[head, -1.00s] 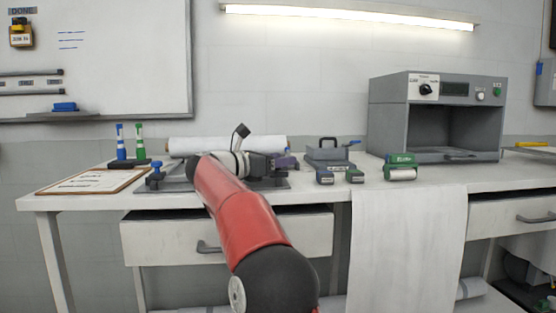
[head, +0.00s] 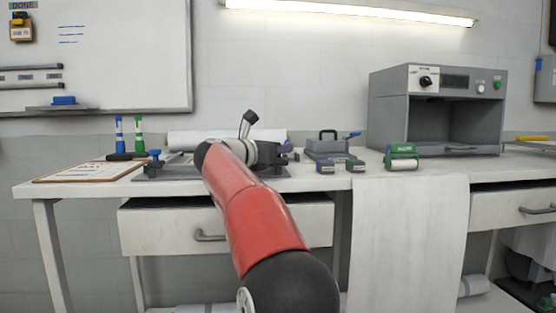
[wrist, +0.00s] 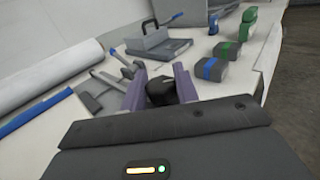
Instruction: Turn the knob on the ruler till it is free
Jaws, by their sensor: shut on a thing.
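In the wrist view, my gripper (wrist: 158,90) has two purple fingers closed on a dark knob (wrist: 161,91). The knob is dark, rounded and partly hidden between the fingers. I cannot tell how loose the held knob is.
A white roll (head: 185,138) lies behind my arm. The grey oven (head: 438,110) is farther right. A clipboard (head: 88,172) lies at the left.

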